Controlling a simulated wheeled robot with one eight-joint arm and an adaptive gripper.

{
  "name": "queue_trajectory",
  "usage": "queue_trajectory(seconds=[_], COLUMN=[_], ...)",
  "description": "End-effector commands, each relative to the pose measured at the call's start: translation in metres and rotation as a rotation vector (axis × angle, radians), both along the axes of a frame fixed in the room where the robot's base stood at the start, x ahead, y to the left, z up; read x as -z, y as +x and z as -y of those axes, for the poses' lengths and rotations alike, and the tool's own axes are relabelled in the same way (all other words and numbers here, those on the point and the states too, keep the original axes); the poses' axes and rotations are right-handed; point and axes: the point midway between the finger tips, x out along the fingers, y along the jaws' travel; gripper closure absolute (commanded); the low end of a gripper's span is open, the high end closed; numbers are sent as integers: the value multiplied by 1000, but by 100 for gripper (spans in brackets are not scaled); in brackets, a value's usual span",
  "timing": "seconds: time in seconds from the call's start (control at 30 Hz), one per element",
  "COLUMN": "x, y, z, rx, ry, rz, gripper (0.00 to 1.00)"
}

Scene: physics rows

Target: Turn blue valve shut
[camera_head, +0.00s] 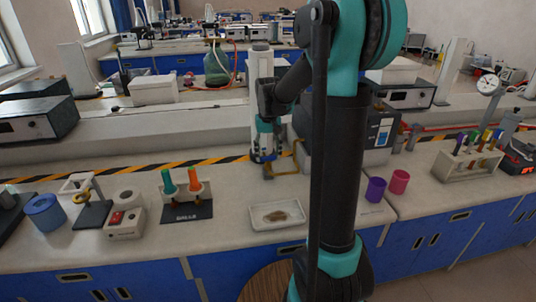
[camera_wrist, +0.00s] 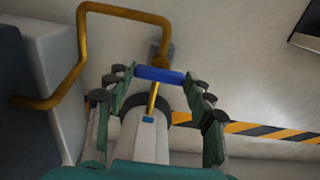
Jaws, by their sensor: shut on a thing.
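The blue valve handle (camera_wrist: 160,74) shows in the wrist view as a short bar on a thin yellow stem (camera_wrist: 152,100). My gripper (camera_wrist: 155,77) has one finger at each end of the bar and is shut on it. In the head view my gripper (camera_head: 264,152) points down at the back of the bench, just in front of the striped tape. The blue handle cannot be made out clearly there. A brass pipe (camera_wrist: 80,50) bends around to the left in the wrist view. It also shows beside my gripper in the head view (camera_head: 284,174).
A white tray (camera_head: 265,223) with a brown item lies in front of my gripper. A rack with green and orange pieces (camera_head: 187,198) stands to the left. Purple (camera_head: 375,189) and pink (camera_head: 399,181) cups stand to the right. A grey box (camera_wrist: 30,60) is close to the pipe.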

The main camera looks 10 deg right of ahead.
Motion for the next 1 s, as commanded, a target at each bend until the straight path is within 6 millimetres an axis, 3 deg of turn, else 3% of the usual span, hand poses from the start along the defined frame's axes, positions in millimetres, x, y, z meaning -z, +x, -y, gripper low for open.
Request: queue_trajectory(seconds=[0.5,0.53,0.67,1.0], x=[0,0,0,-1], y=[0,0,0,0], z=[0,0,0,0], rx=[19,19,18,17], ry=[0,0,0,0], rz=[1,1,1,0], gripper=[76,43,27,26])
